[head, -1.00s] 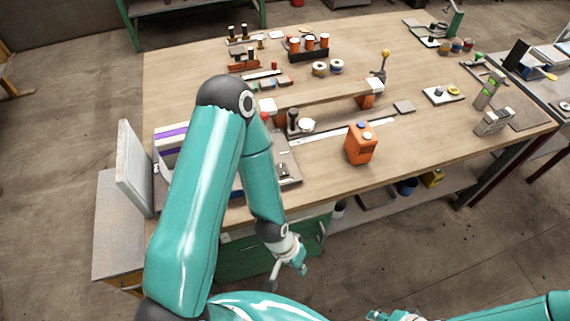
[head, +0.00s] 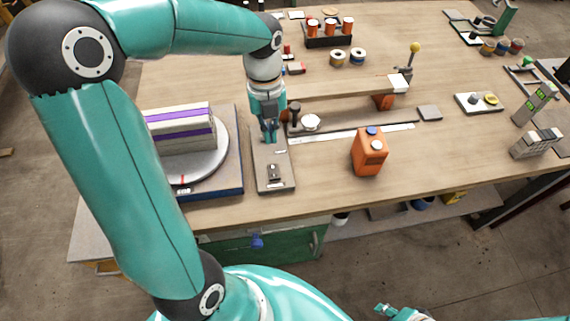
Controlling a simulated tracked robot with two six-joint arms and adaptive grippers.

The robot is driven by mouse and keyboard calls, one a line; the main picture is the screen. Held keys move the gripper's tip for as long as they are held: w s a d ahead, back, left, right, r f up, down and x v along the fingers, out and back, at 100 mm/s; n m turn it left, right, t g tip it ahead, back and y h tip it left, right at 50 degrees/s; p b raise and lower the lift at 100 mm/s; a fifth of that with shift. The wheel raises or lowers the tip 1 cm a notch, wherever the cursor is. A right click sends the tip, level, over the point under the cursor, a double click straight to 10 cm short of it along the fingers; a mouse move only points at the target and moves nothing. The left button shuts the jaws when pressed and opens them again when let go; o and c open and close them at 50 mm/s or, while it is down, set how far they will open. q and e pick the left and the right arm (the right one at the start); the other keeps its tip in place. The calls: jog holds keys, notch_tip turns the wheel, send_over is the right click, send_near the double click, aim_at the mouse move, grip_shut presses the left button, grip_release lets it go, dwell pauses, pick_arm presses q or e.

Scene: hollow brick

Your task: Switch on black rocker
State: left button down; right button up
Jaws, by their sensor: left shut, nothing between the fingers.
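A narrow grey plate (head: 283,186) lies on the table right of a turntable. A small dark fitting (head: 273,170) stands on its near half; it looks like the black rocker, but its on or off position is too small to tell. My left gripper (head: 269,139) points down over the far end of the plate, beyond the dark fitting, shut and empty. I cannot tell whether its tips touch the plate. Part of my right gripper (head: 386,309) shows at the bottom edge, away from the table; its fingers are not clear.
A white block with purple stripes (head: 182,131) sits on the round turntable (head: 216,165), left of the plate. A dark-knobbed lever (head: 295,112) and a white round part (head: 310,122) stand close right of my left gripper. An orange canister (head: 369,154) is farther right, with bare table around it.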

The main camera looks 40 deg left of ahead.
aim_at(275, 177)
pick_arm(q)
jog(key=shift+w+r, duration=0.1)
jog(key=shift+r, duration=0.1)
jog(key=f, duration=0.4)
jog(key=d+f, duration=0.1)
jog(key=f, duration=0.4)
jog(key=s+f, duration=0.1)
jog(key=f, duration=0.3)
jog(key=shift+d+f+p, duration=0.15)
jog(key=shift+d+p, duration=0.1)
jog(key=shift+p, duration=0.1)
jog(key=shift+f, duration=0.35)
jog(key=shift+s+d+f, duration=0.1)
jog(key=shift+f, duration=0.1)
